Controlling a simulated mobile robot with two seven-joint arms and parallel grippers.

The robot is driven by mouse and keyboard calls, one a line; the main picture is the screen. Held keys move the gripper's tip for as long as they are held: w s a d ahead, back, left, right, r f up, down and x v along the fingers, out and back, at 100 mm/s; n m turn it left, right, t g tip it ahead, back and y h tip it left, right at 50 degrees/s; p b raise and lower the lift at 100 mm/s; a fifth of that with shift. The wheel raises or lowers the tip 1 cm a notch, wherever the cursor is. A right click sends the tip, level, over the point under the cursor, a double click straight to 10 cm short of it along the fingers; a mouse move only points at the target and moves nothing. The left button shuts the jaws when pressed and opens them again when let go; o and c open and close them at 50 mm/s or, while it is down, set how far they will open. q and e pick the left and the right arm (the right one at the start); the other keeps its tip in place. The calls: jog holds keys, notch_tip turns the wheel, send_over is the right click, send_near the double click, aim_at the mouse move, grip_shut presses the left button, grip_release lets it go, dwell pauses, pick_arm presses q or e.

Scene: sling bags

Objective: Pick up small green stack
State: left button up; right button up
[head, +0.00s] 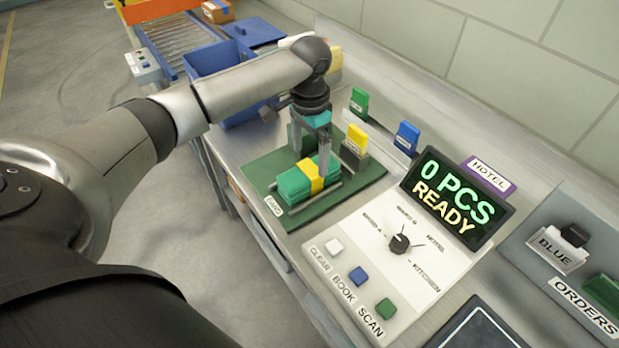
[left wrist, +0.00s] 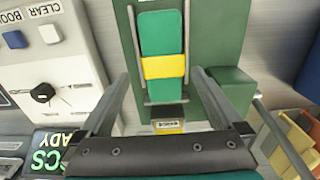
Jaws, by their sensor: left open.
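The small green stack (head: 293,187) is a green folded pile with a yellow band. It lies between two grey rails on a dark green mat (head: 352,187). In the left wrist view the stack (left wrist: 162,32) runs lengthwise ahead of the fingers, its yellow band across the middle. My left gripper (head: 311,166) points down over the mat at the stack's far end, jaws apart. In the left wrist view its fingers (left wrist: 158,76) stand on either side of the stack's line, with nothing held. I cannot tell how high the fingertips are. My right gripper is not seen.
A yellow block (head: 357,138) stands close beside the gripper, with green (head: 359,101) and blue (head: 407,136) ones behind. A control panel with a display (head: 457,199) is to the right. A blue bin (head: 218,60) stands behind my left arm.

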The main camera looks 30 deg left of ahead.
aim_at(309, 168)
pick_arm(q)
jog(key=f, duration=0.2)
jog(key=f+b, duration=0.1)
jog(key=f, duration=0.2)
jog(key=shift+w+a+f, duration=0.15)
jog(key=shift+a+f, duration=0.05)
jog(key=shift+f, duration=0.15)
jog(key=shift+r, duration=0.1)
grip_shut()
dwell(0.5)
